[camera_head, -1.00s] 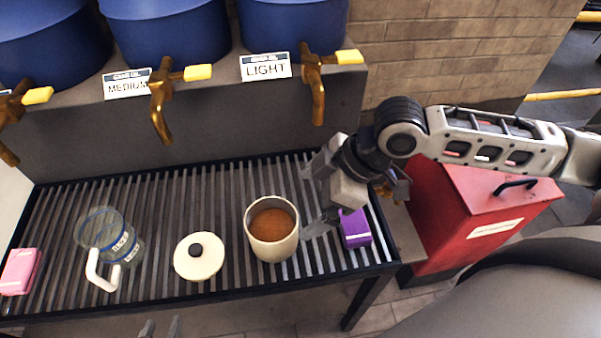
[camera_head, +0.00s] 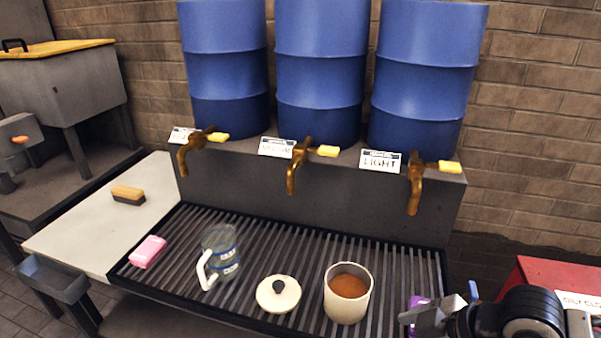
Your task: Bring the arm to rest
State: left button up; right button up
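My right gripper (camera_head: 428,318) comes in from the lower right, at the right end of the slatted rack (camera_head: 300,238). Its lower part is cut off by the frame, so the gap between its fingers does not show clearly. A purple block (camera_head: 418,302) is mostly hidden behind it. My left gripper is out of view. A pale cup with brown liquid (camera_head: 347,306) stands upright on the rack, left of my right gripper and apart from it. A cream lid with a dark knob (camera_head: 270,299) lies beside the cup.
Taps, including the LIGHT tap (camera_head: 416,188), jut out below blue drums (camera_head: 320,70). A brush (camera_head: 128,195) lies on the white side top (camera_head: 95,235). A red box (camera_head: 560,275) is at right.

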jog(key=w+a+f+m+t+y, duration=0.1)
jog(key=w+a+f+m+t, duration=0.25)
jog(key=a+f, duration=0.2)
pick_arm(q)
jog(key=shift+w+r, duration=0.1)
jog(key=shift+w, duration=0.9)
pick_arm(e)
jog(key=s+d+f+m+t+h, duration=0.2)
jog(key=s+d+f+m+h, duration=0.2)
jog(key=f, duration=0.6)
jog(key=s+d+m, duration=0.1)
jog(key=s+m, duration=0.1)
jog(key=s, duration=0.1)
jog(key=shift+s+d+f+t+h, duration=0.15)
jog(key=shift+s+t+h, duration=0.1)
jog(key=shift+t+h, duration=0.1)
